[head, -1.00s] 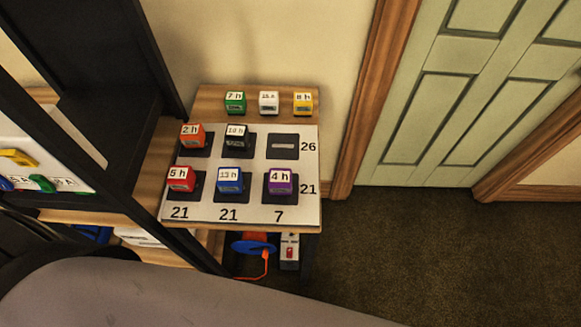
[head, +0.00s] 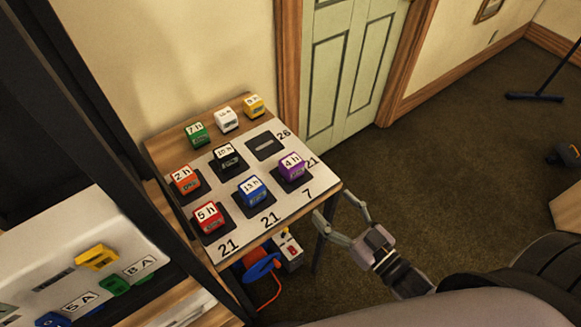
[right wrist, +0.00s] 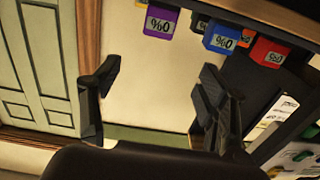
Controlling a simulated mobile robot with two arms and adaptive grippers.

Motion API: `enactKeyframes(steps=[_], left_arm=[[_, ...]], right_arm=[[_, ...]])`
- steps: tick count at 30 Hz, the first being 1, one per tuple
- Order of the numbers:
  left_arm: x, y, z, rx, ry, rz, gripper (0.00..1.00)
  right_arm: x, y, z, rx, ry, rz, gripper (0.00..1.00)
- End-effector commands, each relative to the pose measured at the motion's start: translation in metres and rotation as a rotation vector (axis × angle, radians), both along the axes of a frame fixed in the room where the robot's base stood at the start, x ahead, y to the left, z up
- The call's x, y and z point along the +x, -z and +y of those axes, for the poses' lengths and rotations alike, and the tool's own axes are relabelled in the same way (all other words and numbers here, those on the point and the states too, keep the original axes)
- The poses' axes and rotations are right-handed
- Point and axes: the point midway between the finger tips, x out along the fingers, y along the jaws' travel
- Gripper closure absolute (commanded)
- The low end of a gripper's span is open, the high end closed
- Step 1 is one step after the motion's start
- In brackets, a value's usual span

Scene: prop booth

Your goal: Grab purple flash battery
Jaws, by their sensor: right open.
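The purple flash battery (head: 291,168), labelled "4 h", sits on a dark pad at the right of the front row on the white numbered board (head: 233,228). It also shows in the right wrist view at the top (right wrist: 161,22), with "%0" on its face. My right gripper (head: 338,222) is open and empty, just off the table's right front corner, apart from the battery and lower than it. Its spread fingers also show in the right wrist view (right wrist: 155,82). My left gripper is not in view.
A blue battery (head: 252,190) stands beside the purple one, and a red battery (head: 209,216) farther left. Black (head: 227,158) and orange (head: 185,180) batteries stand behind. One back pad (head: 265,146) is empty. A dark shelf post (head: 130,180) rises at left.

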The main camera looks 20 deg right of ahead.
Motion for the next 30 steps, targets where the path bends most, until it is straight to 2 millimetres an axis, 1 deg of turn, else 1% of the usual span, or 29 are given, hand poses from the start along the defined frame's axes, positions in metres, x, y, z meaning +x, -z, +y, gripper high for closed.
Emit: enactKeyframes(steps=[1, 5, 12, 15, 18, 23, 30], left_arm=[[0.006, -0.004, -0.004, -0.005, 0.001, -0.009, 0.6], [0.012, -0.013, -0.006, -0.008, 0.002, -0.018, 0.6], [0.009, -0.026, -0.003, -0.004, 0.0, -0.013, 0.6], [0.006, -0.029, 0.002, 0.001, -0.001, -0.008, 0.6], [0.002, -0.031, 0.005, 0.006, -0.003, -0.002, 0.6], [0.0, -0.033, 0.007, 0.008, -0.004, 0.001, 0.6], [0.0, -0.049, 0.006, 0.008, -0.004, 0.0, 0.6]], right_arm=[[0.008, -0.004, 0.003, 0.001, 0.0, -0.007, 0.32], [0.032, -0.006, 0.012, 0.003, 0.001, -0.007, 0.32], [0.08, -0.005, 0.03, 0.001, 0.002, -0.004, 0.32], [0.095, -0.004, 0.036, 0.001, 0.001, -0.003, 0.32], [0.105, -0.002, 0.04, 0.0, 0.001, -0.001, 0.32], [0.113, -0.002, 0.042, 0.001, 0.002, 0.0, 0.32], [0.145, -0.004, 0.054, 0.002, 0.002, -0.002, 0.32]])
